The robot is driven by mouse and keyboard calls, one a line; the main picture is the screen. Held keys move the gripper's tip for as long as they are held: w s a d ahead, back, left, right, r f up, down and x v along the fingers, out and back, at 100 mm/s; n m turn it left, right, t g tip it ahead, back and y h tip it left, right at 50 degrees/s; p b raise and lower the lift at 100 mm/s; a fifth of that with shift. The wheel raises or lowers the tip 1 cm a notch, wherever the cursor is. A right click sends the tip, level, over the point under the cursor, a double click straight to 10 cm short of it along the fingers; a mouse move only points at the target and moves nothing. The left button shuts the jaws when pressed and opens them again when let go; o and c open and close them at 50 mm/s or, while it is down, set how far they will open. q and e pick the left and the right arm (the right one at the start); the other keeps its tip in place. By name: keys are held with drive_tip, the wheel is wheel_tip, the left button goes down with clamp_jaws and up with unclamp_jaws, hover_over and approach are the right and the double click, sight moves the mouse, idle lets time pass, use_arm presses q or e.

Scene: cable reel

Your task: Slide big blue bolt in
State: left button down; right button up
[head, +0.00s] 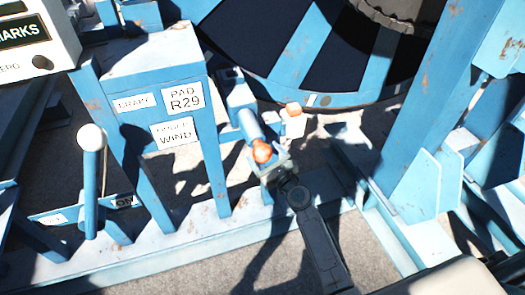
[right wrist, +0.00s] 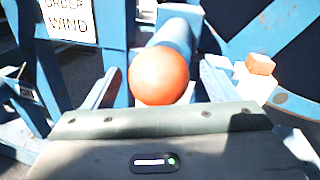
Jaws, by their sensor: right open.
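The big blue bolt (head: 250,125) is a blue cylinder with an orange ball knob (head: 262,152) on its near end. I cannot tell whether a finger touches the knob. The bolt's far end is partly hidden by its blue housing. My left gripper is not in view.
A small orange-topped white block (head: 293,118) stands just right of the bolt. The large blue and black reel (head: 300,50) is behind. A white-knobbed lever (head: 91,140) stands at left. A blue upright (head: 410,100) bounds the right side. A labelled blue post (head: 160,95) stands left of the bolt.

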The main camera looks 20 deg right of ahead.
sight(252, 130)
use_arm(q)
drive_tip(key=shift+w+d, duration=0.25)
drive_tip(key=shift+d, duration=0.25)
use_arm(e)
drive_tip(key=shift+x, duration=0.85)
drive_tip(key=shift+a, duration=0.1)
drive_tip(key=shift+c, duration=0.4)
